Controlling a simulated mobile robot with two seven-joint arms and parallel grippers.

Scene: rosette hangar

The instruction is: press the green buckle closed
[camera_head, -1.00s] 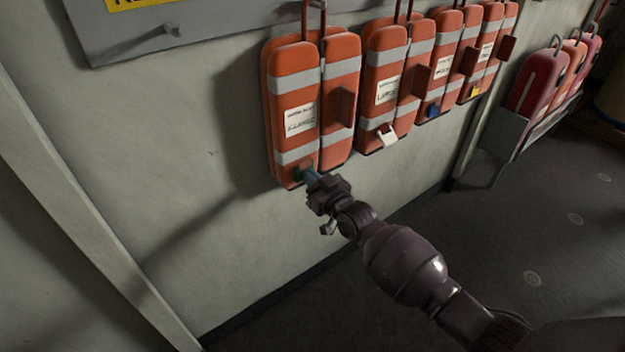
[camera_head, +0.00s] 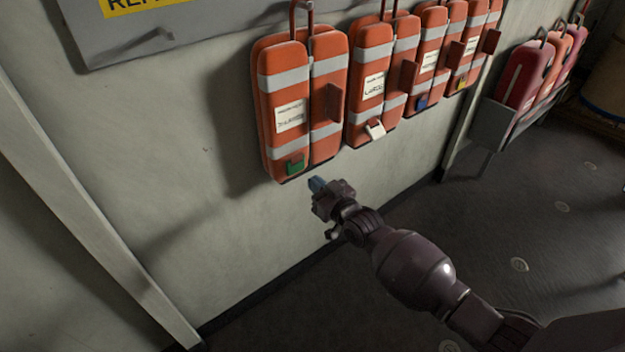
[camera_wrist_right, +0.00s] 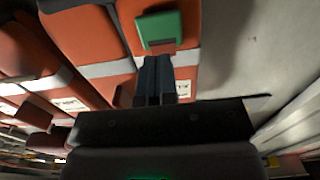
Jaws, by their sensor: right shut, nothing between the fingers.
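The green buckle (camera_head: 295,164) is on the lower left part of the nearest orange life vest (camera_head: 284,100), which hangs on the wall. It looks flat against the vest in the head view. My right gripper (camera_head: 316,183) is shut and empty, below and to the right of the buckle, with a visible gap between them. In the right wrist view the green buckle (camera_wrist_right: 159,29) is at the top, just beyond the closed fingertips (camera_wrist_right: 154,60). My left gripper is not in view.
More orange vests hang to the right, with a white buckle (camera_head: 376,130), a blue buckle (camera_head: 421,103) and a yellow buckle (camera_head: 461,84). A grey rack (camera_head: 492,122) holds red vests farther right. Bare wall (camera_head: 210,200) lies left and below.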

